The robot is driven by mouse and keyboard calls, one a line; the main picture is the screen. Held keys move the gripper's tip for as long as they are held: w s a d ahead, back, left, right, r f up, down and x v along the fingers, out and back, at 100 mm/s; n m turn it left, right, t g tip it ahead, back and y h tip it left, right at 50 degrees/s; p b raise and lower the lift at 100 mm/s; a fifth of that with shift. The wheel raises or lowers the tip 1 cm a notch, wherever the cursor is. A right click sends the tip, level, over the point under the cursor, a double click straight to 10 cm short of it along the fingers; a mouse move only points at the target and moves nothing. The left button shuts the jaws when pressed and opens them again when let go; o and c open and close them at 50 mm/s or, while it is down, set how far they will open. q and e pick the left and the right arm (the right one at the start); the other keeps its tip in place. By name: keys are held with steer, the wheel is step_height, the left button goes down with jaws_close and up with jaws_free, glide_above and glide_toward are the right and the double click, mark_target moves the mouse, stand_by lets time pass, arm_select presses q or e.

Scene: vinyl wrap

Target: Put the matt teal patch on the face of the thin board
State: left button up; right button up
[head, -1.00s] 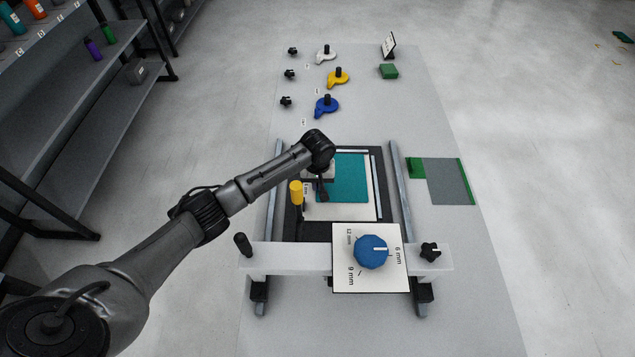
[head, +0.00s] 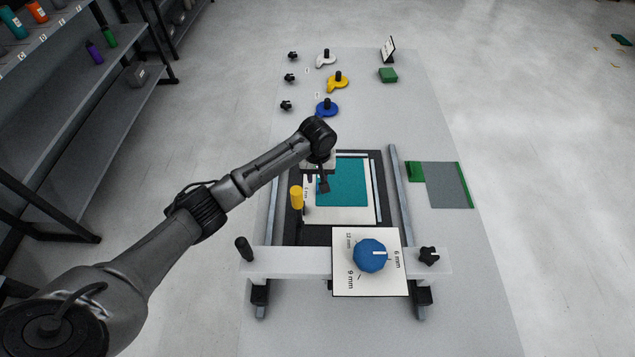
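The matt teal patch (head: 347,187) lies flat over a white thin board (head: 320,214) inside the dark frame on the table. Whether it is stuck down cannot be told. My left gripper (head: 323,188) points down over the patch's left part and hides some of it. The fingers are small and dark, so their opening, and whether they touch the patch, cannot be told. My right gripper is not in view.
A bridge with a blue dial (head: 371,255) crosses two rails in front of the board. A yellow knob (head: 296,197) stands at the left. A grey-green sheet (head: 447,185) lies at the right. White, yellow and blue (head: 327,107) handled pieces sit at the back.

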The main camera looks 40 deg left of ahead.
arm_select(q)
step_height(320, 180, up, 6)
steer(key=shift+r+p, duration=0.15)
steer(key=shift+p, duration=0.15)
stand_by(0.3)
